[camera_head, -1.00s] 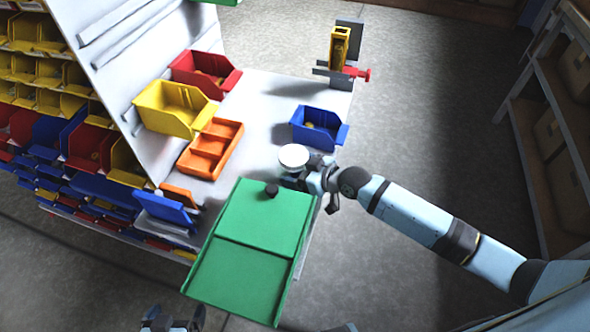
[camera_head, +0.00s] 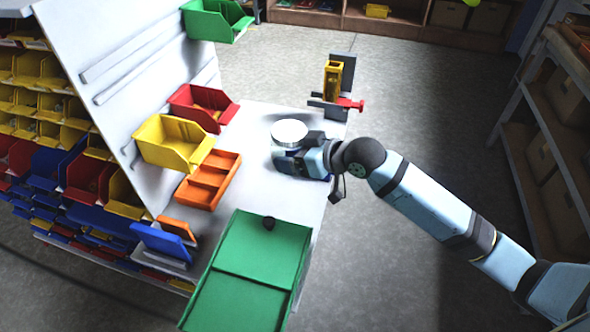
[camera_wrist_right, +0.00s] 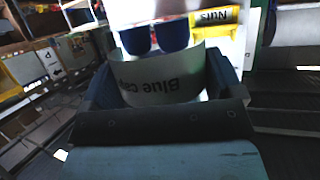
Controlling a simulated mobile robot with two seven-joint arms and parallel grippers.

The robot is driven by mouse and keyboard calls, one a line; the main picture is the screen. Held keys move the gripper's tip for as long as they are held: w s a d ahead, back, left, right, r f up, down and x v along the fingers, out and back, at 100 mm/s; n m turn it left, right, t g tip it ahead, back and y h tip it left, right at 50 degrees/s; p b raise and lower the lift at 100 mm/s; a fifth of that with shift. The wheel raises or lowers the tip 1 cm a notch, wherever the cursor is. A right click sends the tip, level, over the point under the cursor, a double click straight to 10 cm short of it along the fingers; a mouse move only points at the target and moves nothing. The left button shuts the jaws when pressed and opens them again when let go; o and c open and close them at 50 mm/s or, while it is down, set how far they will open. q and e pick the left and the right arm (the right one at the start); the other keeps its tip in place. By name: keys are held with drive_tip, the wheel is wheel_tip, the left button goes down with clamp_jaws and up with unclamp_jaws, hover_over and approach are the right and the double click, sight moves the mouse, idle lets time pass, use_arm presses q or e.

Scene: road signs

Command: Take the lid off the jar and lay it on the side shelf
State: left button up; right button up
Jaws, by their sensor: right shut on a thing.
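My right gripper (camera_head: 295,147) is shut on a white round jar (camera_head: 289,131). The jar's pale flat top faces up in the head view, and I cannot tell a separate lid from its body. In the right wrist view the jar (camera_wrist_right: 165,82) sits between both fingers, and its white side carries upside-down lettering that begins "Blue ca". Its base is hidden. My left gripper is not in view. I cannot tell for sure which surface is the side shelf.
An orange divided tray (camera_head: 208,180), yellow bin (camera_head: 172,141) and red bin (camera_head: 202,107) line the left. A yellow holder with a red handle (camera_head: 333,80) stands at the back. Open shelving (camera_head: 560,130) is at right.

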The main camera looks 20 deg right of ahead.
drive_tip(key=shift+r, duration=1.05)
drive_tip(key=o, duration=0.4)
drive_tip(key=c, duration=0.7)
drive_tip(key=shift+c, duration=0.2)
